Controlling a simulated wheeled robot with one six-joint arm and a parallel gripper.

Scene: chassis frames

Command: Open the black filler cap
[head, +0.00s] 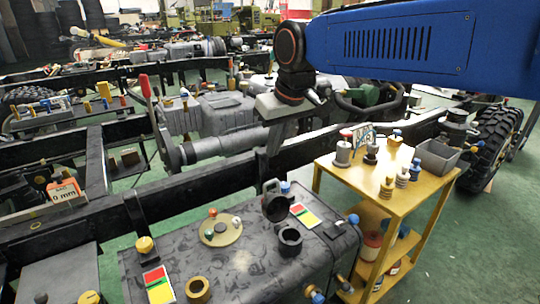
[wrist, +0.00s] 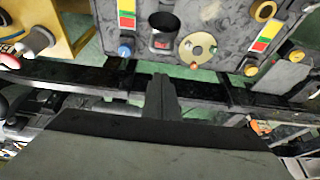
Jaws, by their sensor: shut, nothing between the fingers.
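My gripper (head: 271,152) is shut and empty. It points down above and behind the tank, apart from the cap. Its closed fingers (wrist: 161,80) show in the middle of the wrist view.
A round tan plate (head: 220,230) with small coloured knobs and a brass ring (head: 198,289) sit on the tank. A yellow cart (head: 400,205) with small fittings stands close at right. The black chassis rail (head: 200,180) runs behind the tank.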

